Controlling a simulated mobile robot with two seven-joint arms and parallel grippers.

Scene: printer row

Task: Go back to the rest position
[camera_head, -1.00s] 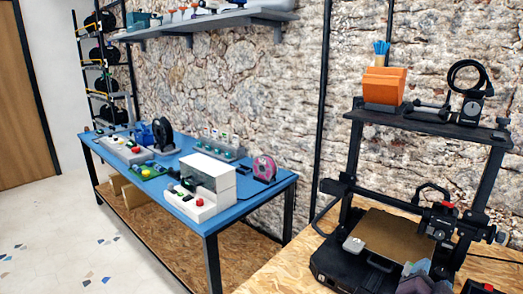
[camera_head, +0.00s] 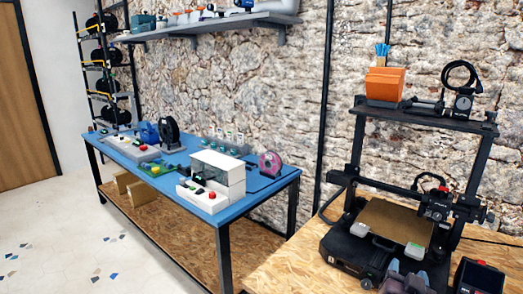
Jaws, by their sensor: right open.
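My right gripper (camera_head: 407,275) is at the bottom edge, in front of the 3D printer (camera_head: 350,245). Its two fingertips are apart, with nothing seen between them, and the picture edge cuts off the rest. The gripper is apart from the brown print bed (camera_head: 397,221). My left gripper is not in view.
An orange holder (camera_head: 384,84) sits on the printer's top shelf. A blue bench (camera_head: 232,211) with devices stands left. Floor at far left is clear.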

